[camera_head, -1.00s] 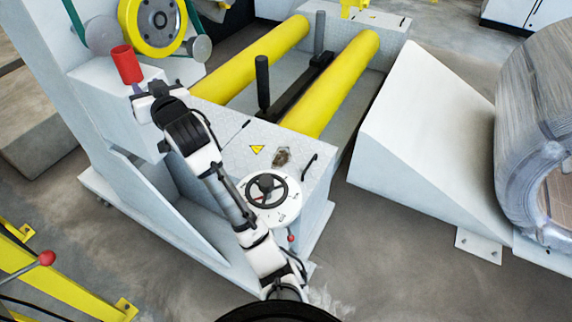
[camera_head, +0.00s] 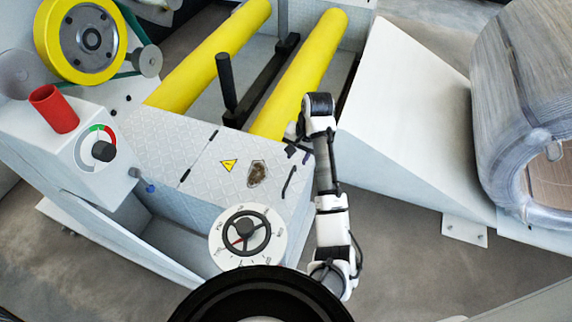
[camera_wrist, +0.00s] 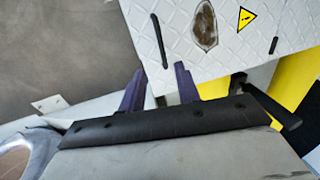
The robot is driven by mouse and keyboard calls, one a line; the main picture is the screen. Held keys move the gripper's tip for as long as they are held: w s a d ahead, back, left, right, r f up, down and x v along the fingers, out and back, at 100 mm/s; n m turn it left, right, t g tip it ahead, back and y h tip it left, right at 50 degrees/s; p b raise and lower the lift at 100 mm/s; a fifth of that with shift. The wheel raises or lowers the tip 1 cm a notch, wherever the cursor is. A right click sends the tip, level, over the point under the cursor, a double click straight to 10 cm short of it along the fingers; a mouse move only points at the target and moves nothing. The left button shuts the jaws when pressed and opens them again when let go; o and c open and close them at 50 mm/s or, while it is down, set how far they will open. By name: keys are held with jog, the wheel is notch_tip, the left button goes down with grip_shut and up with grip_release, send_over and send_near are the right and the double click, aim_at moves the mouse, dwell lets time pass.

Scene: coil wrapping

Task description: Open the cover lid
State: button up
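The cover lid (camera_head: 212,182) is a grey diamond-plate panel with a yellow warning triangle, a rusty patch and a slim black handle (camera_head: 289,181) near its right edge. It lies flat and shut. My gripper (camera_head: 298,153) is beside the lid's right far corner, close to the handle. In the wrist view, the two purple fingers (camera_wrist: 160,85) are apart with nothing between them. The handle (camera_wrist: 160,41) shows just beyond the fingertips, roughly in line with the gap, and not touched. The lid (camera_wrist: 225,60) fills the upper right there.
A handwheel on a white dial (camera_head: 241,238) is in front of the lid. Yellow rollers (camera_head: 303,75) and a black upright post (camera_head: 227,85) are behind. A red cylinder (camera_head: 54,109) stands left. A white ramp (camera_head: 415,110) and a wrapped coil (camera_head: 515,105) are right.

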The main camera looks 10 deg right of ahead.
aim_at(288, 180)
jog(key=f, duration=0.4)
jog(key=w+a+f, duration=0.1)
jog(key=f, duration=0.4)
jog(key=a+f, duration=0.1)
jog(key=f, duration=0.3)
jog(key=shift+w+a+f, duration=0.1)
jog(key=shift+w+f, duration=0.05)
jog(key=shift+w, duration=0.15)
grip_shut()
